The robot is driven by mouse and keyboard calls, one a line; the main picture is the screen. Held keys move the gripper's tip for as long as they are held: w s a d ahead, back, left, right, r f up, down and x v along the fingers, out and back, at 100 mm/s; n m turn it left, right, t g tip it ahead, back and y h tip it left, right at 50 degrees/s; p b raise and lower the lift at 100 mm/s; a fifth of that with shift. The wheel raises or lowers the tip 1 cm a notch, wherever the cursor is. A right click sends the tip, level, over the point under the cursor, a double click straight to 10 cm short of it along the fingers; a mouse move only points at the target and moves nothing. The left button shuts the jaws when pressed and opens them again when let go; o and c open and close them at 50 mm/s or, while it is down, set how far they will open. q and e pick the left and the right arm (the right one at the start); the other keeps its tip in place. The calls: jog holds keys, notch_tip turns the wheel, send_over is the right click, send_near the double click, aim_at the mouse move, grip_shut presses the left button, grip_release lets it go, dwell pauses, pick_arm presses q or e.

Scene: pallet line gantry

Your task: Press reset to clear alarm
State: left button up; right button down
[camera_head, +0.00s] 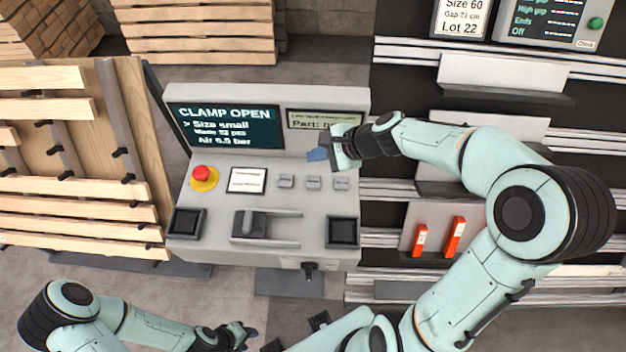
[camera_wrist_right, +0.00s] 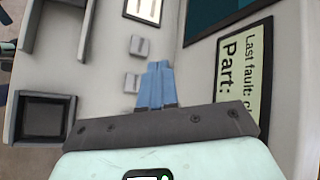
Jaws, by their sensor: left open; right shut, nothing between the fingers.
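The grey control console (camera_head: 270,100) stands in the middle of the head view. Its dark screen (camera_head: 222,126) reads "CLAMP OPEN", and a pale fault display (camera_head: 322,120) beside it reads "Part:", partly covered. No button labelled reset is readable. My right gripper (camera_head: 317,154) is shut and empty, its blue fingertips over the panel below the fault display; they also show in the wrist view (camera_wrist_right: 156,85). Small grey switches (camera_head: 286,181) sit in a row below; two show in the wrist view (camera_wrist_right: 138,45). My left gripper (camera_head: 240,334) is open, low and away from the console.
A red mushroom button (camera_head: 203,173) on a yellow base and a white label card (camera_head: 246,180) are on the panel's left. Two black square pads (camera_head: 187,221) flank a grey lever (camera_head: 248,224). Wooden slats stand left; a rack with red-orange parts (camera_head: 454,237) stands right.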

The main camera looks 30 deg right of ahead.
jog(key=b, duration=0.6)
send_over(317, 183)
notch_tip(317, 183, down, 8)
jog(key=shift+s+r, duration=0.1)
jog(key=shift+r, duration=0.05)
pick_arm(q)
jog(key=s+f, duration=0.3)
jog(key=f, duration=0.4)
jog(key=shift+s+f+g+b, duration=0.3)
jog(key=shift+s+f, duration=0.1)
pick_arm(e)
jog(key=shift+f, duration=0.35)
pick_arm(q)
jog(key=shift+s+f+b, duration=0.1)
jog(key=shift+f+b, duration=0.25)
jog(key=shift+f, duration=0.05)
pick_arm(e)
jog(key=shift+f, duration=0.4)
